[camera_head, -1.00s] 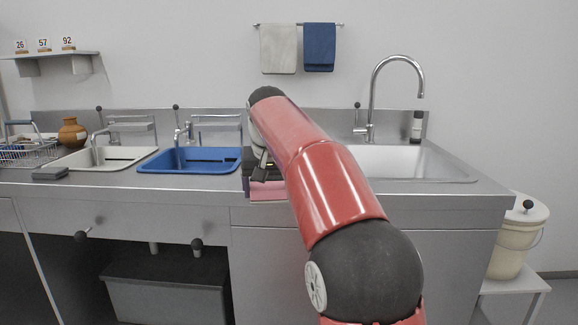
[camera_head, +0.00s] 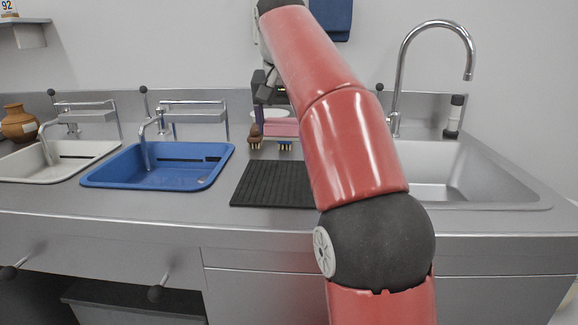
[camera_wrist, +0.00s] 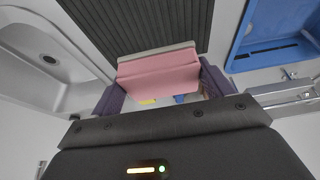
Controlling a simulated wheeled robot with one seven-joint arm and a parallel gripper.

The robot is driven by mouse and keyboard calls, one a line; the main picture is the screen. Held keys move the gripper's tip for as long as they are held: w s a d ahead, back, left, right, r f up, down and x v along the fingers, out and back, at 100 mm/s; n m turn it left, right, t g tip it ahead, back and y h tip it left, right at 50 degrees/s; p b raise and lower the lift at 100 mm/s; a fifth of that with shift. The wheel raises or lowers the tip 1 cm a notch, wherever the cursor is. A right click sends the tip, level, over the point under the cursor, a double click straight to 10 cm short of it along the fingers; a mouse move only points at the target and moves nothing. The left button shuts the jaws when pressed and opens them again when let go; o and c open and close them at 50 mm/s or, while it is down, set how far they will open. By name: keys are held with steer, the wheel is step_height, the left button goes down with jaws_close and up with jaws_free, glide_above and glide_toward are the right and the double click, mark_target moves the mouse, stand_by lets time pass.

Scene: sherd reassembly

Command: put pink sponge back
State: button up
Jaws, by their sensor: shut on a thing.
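The pink sponge (camera_wrist: 158,72) has a pale grey layer along one side. My gripper (camera_wrist: 160,86) is shut on it, with a dark purple finger at each end. In the head view the sponge (camera_head: 282,127) shows left of my arm, held above the counter, behind the black ribbed mat (camera_head: 268,184) in the picture. My arm hides its right end and much of my gripper there.
The blue sink (camera_head: 160,165) and a white sink (camera_head: 55,160) lie to the left, with taps behind. A steel sink (camera_head: 480,182) with a tall curved tap (camera_head: 432,30) is on the right. A dark-capped bottle (camera_head: 454,116) stands behind it. The visible part of the mat is bare.

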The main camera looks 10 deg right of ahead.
mark_target(287, 178)
steer(key=shift+w+d+r, duration=0.1)
steer(key=shift+w+r, duration=0.05)
steer(key=shift+f, duration=0.5)
steer(key=shift+f+b, duration=0.5)
steer(key=shift+f, duration=3.8)
steer(key=shift+f, duration=0.2)
steer(key=o, duration=0.9)
steer(key=shift+c, duration=0.2)
